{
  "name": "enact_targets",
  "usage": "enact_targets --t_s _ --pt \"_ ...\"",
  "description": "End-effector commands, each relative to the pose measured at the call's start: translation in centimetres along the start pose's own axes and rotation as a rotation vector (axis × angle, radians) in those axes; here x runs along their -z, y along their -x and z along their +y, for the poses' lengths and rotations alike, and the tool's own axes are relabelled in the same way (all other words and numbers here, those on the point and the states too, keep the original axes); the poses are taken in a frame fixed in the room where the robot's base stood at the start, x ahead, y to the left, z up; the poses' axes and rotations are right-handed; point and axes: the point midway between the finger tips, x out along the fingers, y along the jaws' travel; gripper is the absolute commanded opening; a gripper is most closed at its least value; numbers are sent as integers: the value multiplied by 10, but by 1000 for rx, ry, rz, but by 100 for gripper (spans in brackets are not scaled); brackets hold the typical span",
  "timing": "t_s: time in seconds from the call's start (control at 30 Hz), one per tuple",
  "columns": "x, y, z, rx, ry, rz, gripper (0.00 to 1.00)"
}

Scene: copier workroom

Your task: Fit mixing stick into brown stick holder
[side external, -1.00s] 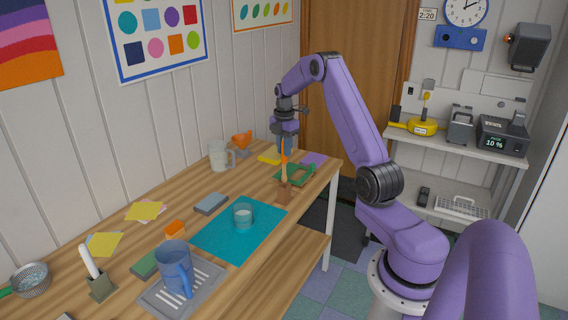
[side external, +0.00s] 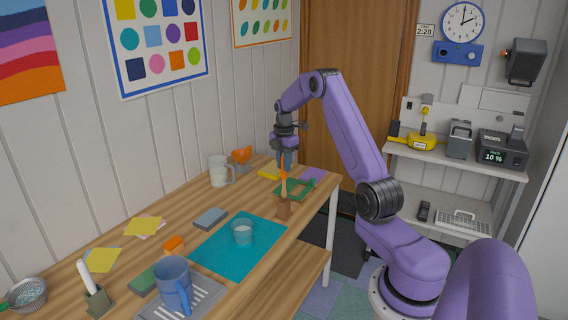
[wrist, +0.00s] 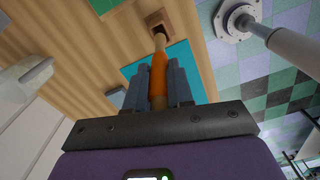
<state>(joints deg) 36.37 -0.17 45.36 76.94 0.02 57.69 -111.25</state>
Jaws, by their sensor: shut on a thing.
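The mixing stick has an orange grip (side external: 283,168) and a pale wooden lower end. My gripper (side external: 284,164) is shut on its orange part, which also shows between the fingers in the wrist view (wrist: 158,76). The stick points down, close to upright. The brown stick holder (side external: 283,209) is a small block on the table near its right edge, directly below the stick. In the wrist view the holder (wrist: 150,18) shows a dark square opening with the stick's tip at its near side. I cannot tell whether the tip is inside the opening or just above it.
A teal mat (side external: 215,256) with a clear cup (side external: 242,232) lies left of the holder. A blue mug (side external: 173,282) and a grey-green holder (side external: 98,302) with a white stick stand at front left.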

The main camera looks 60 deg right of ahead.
Motion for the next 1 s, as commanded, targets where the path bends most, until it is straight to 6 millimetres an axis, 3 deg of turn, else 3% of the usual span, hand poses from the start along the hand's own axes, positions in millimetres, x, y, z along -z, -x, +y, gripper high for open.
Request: enact_targets --t_s 1.0 --pt "0 -22 0 1 0 0 0"
